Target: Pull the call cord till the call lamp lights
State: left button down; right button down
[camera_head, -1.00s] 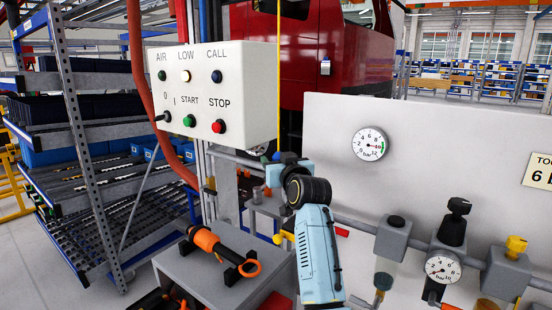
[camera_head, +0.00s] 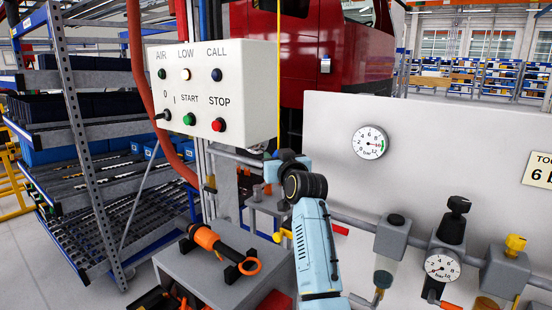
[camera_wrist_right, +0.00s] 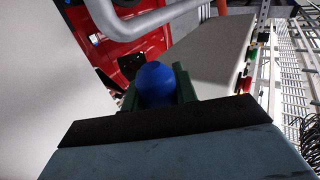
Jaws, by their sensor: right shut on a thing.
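The yellow call cord (camera_head: 279,70) hangs straight down in front of the red vehicle, just right of the control box. Its blue ball-shaped end (camera_wrist_right: 155,84) sits between the dark green fingers of my right gripper (camera_wrist_right: 156,92) in the right wrist view. In the head view my right gripper (camera_head: 275,168) is at the bottom of the cord, partly hidden by its own wrist. It is shut on the blue ball. The call lamp (camera_head: 217,75), under the word CALL on the box, is dark blue and looks unlit. My left gripper is not in view.
The white control box (camera_head: 215,95) has further lamps, a switch and START and STOP buttons. A grey stand (camera_head: 190,270) holds an orange and black tool (camera_head: 215,245). A panel with a gauge (camera_head: 370,142) and pipe fittings stands to the right. Shelving (camera_head: 75,130) is at the left.

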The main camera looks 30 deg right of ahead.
jog(key=shift+f+b, duration=0.5)
jog(key=shift+f, duration=1.35)
jog(key=c, duration=1.1)
grip_release()
jog(key=shift+r, duration=0.1)
jog(key=b+v, duration=0.1)
jog(key=v, duration=1.2)
jog(key=shift+s, duration=0.25)
